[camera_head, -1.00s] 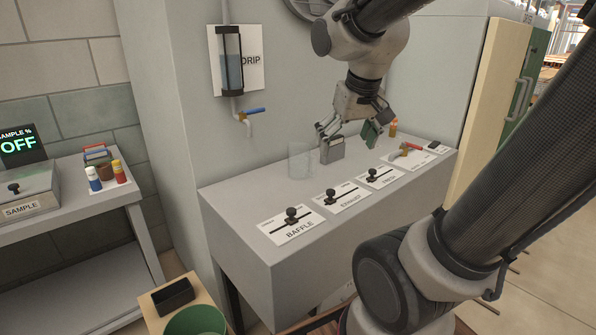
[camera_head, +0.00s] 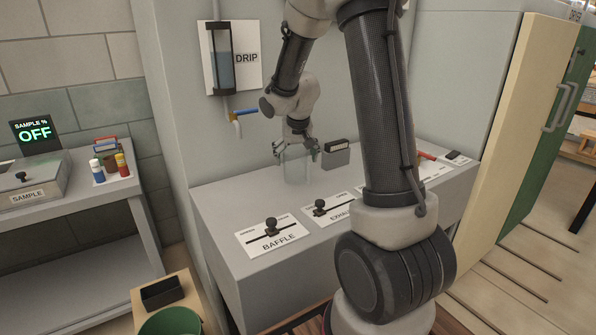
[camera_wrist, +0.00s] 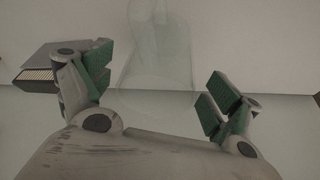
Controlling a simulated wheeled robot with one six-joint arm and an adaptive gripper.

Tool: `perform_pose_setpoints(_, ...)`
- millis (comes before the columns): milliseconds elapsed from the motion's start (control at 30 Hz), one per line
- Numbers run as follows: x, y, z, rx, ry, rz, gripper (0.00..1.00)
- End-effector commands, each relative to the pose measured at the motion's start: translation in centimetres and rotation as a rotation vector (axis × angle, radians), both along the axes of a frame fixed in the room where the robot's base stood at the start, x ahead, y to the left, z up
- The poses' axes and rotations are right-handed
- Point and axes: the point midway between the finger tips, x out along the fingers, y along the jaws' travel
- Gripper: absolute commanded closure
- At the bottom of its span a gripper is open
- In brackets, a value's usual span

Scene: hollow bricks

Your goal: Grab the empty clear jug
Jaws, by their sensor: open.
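The clear jug (camera_head: 296,168) stands upright on the grey bench, below and right of the drip tube, and looks empty. In the wrist view the see-through jug (camera_wrist: 160,50) shows faintly at the top centre, ahead of and between the fingers. My gripper (camera_head: 297,150) is open at the jug's upper part, with a finger to each side of it in the head view. In the wrist view my gripper (camera_wrist: 155,90) has its green-padded fingers wide apart with nothing clamped between them. I cannot tell whether a finger touches the jug.
A grey box (camera_head: 336,154) stands close to the right of the jug; it also shows in the wrist view (camera_wrist: 42,68). The baffle slider (camera_head: 271,228) and exhaust slider (camera_head: 319,208) are in front. The drip valve (camera_head: 246,113) is above left.

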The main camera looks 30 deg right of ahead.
Motion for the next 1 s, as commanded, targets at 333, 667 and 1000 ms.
perform_pose_setpoints(333,0.4,-0.2,-1.2,0.001,0.0,0.0,0.09)
perform_pose_setpoints(667,0.4,-0.2,-1.1,0.001,0.0,0.0,0.61)
perform_pose_setpoints(1000,0.5,-0.2,0.1,-0.001,-0.006,0.0,0.62)
